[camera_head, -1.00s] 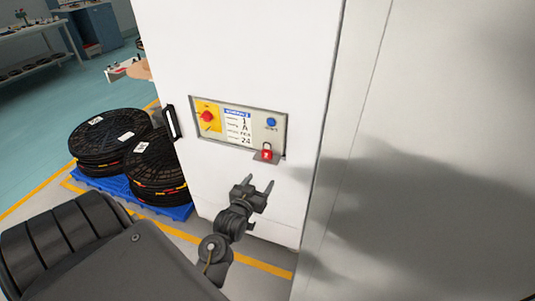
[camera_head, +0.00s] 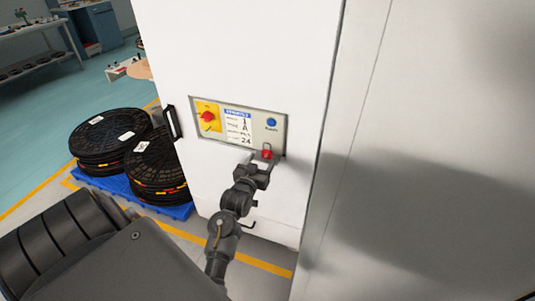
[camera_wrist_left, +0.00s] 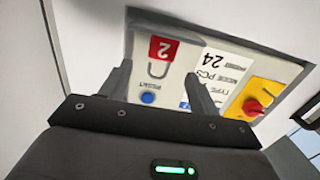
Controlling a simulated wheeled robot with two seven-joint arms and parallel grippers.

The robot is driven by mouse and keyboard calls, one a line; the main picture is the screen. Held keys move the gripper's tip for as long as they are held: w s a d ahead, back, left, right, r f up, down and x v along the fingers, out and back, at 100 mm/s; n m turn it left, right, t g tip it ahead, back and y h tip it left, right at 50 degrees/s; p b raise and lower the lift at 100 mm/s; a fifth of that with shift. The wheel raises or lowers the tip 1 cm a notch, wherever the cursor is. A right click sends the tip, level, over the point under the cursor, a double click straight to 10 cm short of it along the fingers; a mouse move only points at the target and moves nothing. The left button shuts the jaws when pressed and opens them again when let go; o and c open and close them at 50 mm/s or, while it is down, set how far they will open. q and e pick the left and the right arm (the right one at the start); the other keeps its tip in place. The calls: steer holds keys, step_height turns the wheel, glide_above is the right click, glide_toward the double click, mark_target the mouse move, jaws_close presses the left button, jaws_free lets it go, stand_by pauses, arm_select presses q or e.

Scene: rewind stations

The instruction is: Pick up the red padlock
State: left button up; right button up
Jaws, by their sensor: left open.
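The red padlock (camera_head: 267,154) sits at the lower right of the control panel on the white cabinet. In the left wrist view the padlock (camera_wrist_left: 164,50) shows a red body with a white 2 and a grey shackle. My left gripper (camera_head: 259,158) is open, with its fingertips at or just in front of the padlock. In the left wrist view the fingers (camera_wrist_left: 157,75) stand to either side of the shackle, and the red body is beyond them. I cannot tell whether they touch it. The ledge under the padlock is mostly hidden. My right gripper is not in view.
The control panel (camera_head: 217,132) carries a red knob on yellow (camera_head: 208,116), a label and a blue button (camera_head: 271,122). A black door handle (camera_head: 172,122) sticks out at its left. Black reels (camera_head: 155,170) stand on a blue pallet (camera_head: 180,211) at the left.

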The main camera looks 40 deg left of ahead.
mark_target(266, 153)
arm_select(q)
steer(key=x, duration=0.4)
steer(key=shift+w+a+f, duration=0.1)
steer(key=shift+w+f, duration=0.05)
steer(key=shift+f, duration=0.2)
steer(key=shift+c, duration=0.3)
steer(key=c, duration=1)
steer(key=shift+c, duration=0.2)
